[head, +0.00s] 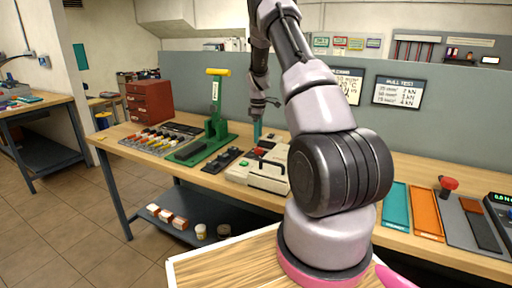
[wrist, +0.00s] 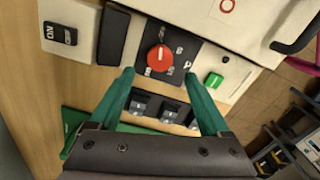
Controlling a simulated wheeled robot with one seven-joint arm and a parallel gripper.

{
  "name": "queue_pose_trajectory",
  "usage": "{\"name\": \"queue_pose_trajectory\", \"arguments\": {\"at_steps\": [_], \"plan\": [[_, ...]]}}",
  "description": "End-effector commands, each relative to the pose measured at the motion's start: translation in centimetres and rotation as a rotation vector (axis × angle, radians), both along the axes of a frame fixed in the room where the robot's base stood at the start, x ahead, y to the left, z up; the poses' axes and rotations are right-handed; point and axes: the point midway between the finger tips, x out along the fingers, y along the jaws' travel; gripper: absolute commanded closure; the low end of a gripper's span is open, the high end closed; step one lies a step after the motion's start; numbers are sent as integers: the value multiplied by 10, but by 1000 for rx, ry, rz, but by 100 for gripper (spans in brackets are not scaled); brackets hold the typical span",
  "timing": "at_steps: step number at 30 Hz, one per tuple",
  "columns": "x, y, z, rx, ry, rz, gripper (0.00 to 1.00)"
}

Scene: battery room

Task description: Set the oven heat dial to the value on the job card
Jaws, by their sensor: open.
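The cream oven (head: 254,175) stands on the bench under my arm. In the wrist view its red round dial (wrist: 159,58) sits on a black plate (wrist: 184,52) with white marks around it, too small to read surely. A pale pointer mark seems to show at the dial's upper edge. My gripper (wrist: 159,77) is open, its teal fingers apart on either side below the dial, with nothing between them; whether they touch the panel I cannot tell. It also shows above the oven in the head view (head: 257,131). A card behind my arm (head: 349,86) is partly hidden.
A black ON switch (wrist: 60,33) and a green button (wrist: 213,79) flank the dial. A green press (head: 215,125) stands left of the oven, with a black switch strip (head: 222,160) between. A PULL TEST card (head: 399,92) hangs behind. Teal and orange trays (head: 427,212) lie right.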

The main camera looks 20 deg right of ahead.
Motion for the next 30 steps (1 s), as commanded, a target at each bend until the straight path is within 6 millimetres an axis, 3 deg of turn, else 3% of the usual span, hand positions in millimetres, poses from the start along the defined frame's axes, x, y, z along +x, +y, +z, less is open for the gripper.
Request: {"name": "queue_pose_trajectory", "arguments": {"at_steps": [3,9,21,22,28,30], "plan": [[-1,0,-24,0,3,0,19],[0,0,-50,0,1,-1,19],[0,0,-59,-1,-1,-1,19],[0,0,-59,-1,-1,-1,23],[0,0,-59,-1,-1,-1,100],[0,0,-59,-1,-1,-1,100]]}}
